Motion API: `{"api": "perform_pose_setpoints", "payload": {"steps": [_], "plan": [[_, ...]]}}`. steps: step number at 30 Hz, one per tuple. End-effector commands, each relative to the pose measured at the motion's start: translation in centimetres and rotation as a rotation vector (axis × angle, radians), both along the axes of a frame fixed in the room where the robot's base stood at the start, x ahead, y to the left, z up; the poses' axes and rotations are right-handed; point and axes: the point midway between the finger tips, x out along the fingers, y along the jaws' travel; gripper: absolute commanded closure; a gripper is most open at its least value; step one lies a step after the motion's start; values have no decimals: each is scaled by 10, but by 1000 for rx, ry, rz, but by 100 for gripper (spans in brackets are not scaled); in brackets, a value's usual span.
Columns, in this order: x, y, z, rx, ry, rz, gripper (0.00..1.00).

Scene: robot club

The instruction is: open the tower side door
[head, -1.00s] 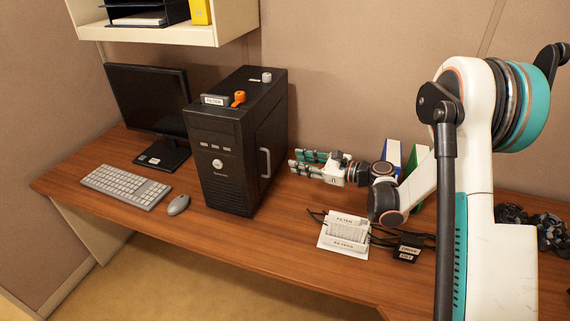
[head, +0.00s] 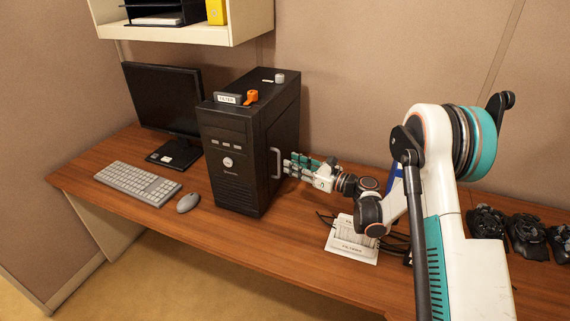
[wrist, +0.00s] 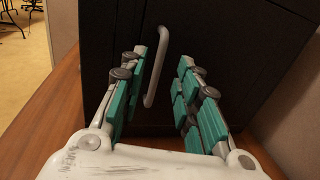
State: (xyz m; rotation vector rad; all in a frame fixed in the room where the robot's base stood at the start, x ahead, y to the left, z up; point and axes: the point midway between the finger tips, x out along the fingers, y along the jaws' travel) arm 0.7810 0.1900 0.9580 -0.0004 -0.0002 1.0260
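The black computer tower (head: 230,165) stands upright on the wooden desk. Its side door (head: 284,125) faces my arm and looks closed, with a grey vertical bar handle (head: 276,163) near its front edge. My gripper (head: 288,168) is just to the right of the handle, pointing at the door. In the wrist view my gripper (wrist: 167,72) is open, with its teal-padded fingers apart. The handle (wrist: 155,68) shows upright and slightly tilted in the gap between the fingers, closer to the left finger. I cannot tell whether a finger touches it.
An orange knob (head: 252,97) and a FILTER-labelled piece (head: 227,98) are on the tower top. A white filter holder (head: 352,243) with cables lies below my arm. A monitor (head: 162,100), keyboard (head: 137,183) and mouse (head: 188,202) are left. Dark parts (head: 525,236) lie at right.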

Motion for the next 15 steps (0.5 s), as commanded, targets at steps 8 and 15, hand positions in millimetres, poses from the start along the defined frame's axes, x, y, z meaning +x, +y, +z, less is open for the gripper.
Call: {"api": "perform_pose_setpoints", "payload": {"steps": [8,15], "plan": [[18,31,-1,0,0,1,70],[22,36,0,-1,-1,0,70]]}}
